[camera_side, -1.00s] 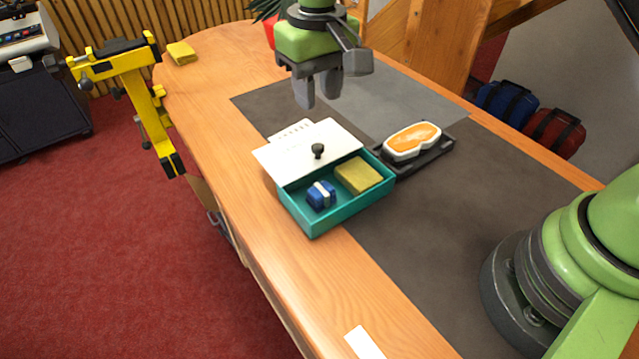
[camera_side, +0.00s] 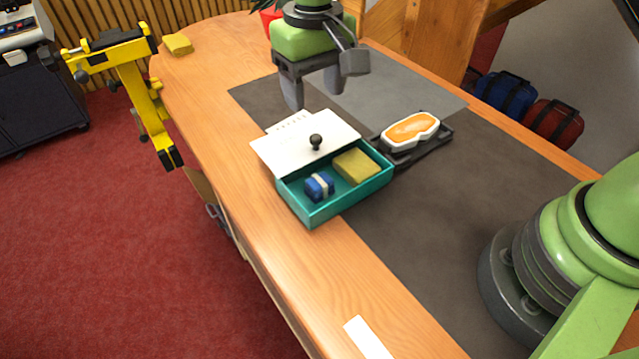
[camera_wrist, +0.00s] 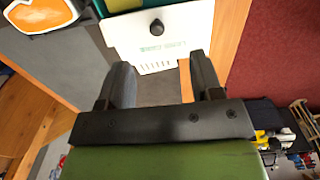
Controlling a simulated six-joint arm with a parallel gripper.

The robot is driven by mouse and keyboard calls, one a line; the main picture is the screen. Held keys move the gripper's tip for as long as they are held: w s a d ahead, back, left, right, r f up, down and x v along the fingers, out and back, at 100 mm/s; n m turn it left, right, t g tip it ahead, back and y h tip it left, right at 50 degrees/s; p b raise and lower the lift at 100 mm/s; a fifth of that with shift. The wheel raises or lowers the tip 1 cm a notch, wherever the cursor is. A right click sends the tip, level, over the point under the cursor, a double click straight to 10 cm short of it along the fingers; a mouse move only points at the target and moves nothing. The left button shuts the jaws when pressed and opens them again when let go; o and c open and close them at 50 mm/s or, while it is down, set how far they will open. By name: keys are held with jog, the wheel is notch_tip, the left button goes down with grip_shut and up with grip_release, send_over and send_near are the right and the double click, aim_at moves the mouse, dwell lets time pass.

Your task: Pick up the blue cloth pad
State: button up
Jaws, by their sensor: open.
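The blue cloth pad (camera_side: 319,186), with a pale band around it, lies in the left front part of a teal box (camera_side: 352,203). A white lid (camera_side: 291,148) with a black knob (camera_side: 316,141) covers the back part of the box and leaves the front open. A yellow-olive pad (camera_side: 356,166) lies beside the blue pad in the box. My gripper (camera_side: 312,92) is open and empty, above the mat behind the box. In the wrist view my gripper (camera_wrist: 162,84) points toward the lid (camera_wrist: 160,35), and the blue pad is out of sight.
A dish with an orange top (camera_side: 410,129) sits on a black tray (camera_side: 430,149) right of the box. Another yellow pad (camera_side: 177,44) lies at the table's far left. A yellow clamp stand (camera_side: 135,85) stands at the left edge. The dark mat (camera_side: 430,205) is clear in front.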

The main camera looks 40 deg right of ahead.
send_over(319, 179)
notch_tip(319, 179, down, 4)
jog(key=shift+a, duration=0.15)
notch_tip(319, 179, down, 4)
jog(key=shift+s+r, duration=0.1)
jog(key=shift+r, duration=0.05)
jog(key=shift+f, duration=3.1)
jog(key=c, duration=0.7)
notch_tip(319, 179, up, 10)
jog(key=shift+r, duration=0.1)
jog(key=o, duration=0.4)
jog(key=shift+c, duration=1.6)
jog(key=d, duration=0.5)
jog(key=d+f, duration=0.1)
jog(key=d, duration=0.2)
jog(key=shift+d+f, duration=0.1)
jog(key=shift+f, duration=2.85)
